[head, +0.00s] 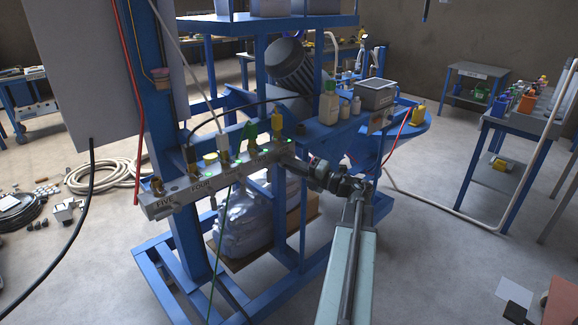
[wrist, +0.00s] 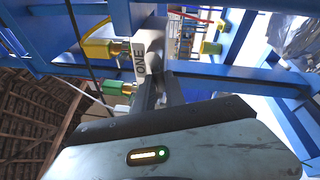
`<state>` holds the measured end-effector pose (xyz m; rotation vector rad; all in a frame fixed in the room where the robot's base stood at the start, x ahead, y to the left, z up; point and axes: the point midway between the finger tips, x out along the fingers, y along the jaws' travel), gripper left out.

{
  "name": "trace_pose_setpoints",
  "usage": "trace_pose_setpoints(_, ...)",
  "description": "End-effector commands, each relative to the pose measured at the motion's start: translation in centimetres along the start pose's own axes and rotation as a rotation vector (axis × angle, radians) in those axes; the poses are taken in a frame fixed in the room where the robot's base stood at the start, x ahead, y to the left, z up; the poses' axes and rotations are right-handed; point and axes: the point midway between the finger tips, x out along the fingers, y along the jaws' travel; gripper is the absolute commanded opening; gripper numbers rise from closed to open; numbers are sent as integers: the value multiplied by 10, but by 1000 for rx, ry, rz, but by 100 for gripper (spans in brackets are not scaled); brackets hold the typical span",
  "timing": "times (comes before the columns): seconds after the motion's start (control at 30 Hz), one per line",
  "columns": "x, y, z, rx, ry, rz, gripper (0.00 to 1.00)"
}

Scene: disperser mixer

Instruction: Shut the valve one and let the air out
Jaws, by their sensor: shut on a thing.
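A pale manifold bar (head: 215,182) with labelled valves runs along the blue frame in the head view, with FIVE at its left end. My gripper (head: 296,163) is at the bar's right end. In the wrist view the bar (wrist: 150,42) carries the label ONE, just beyond my fingers (wrist: 159,92). The fingers are shut on a grey part there, which appears to be the handle of valve one. The fingers mostly hide it, and its turn position cannot be told. A yellow fitting (wrist: 102,48) and a green fitting (wrist: 116,88) stick out beside the bar.
A blue shelf (head: 312,133) with bottles (head: 328,104) and a grey box (head: 375,94) stands just behind my gripper. A white panel (head: 85,60) and hanging cables are at the left. A side table (head: 510,125) stands right.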

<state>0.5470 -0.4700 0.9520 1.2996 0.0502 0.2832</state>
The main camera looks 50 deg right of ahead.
Motion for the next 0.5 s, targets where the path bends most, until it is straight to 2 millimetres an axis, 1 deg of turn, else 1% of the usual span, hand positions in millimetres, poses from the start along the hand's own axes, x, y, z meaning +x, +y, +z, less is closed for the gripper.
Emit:
trace_pose_setpoints(0.23, 1, 6, -1, 215, -44, 60, 0)
trace_pose_setpoints(0.5, 1, 8, 0, 237, -49, 65, 0)
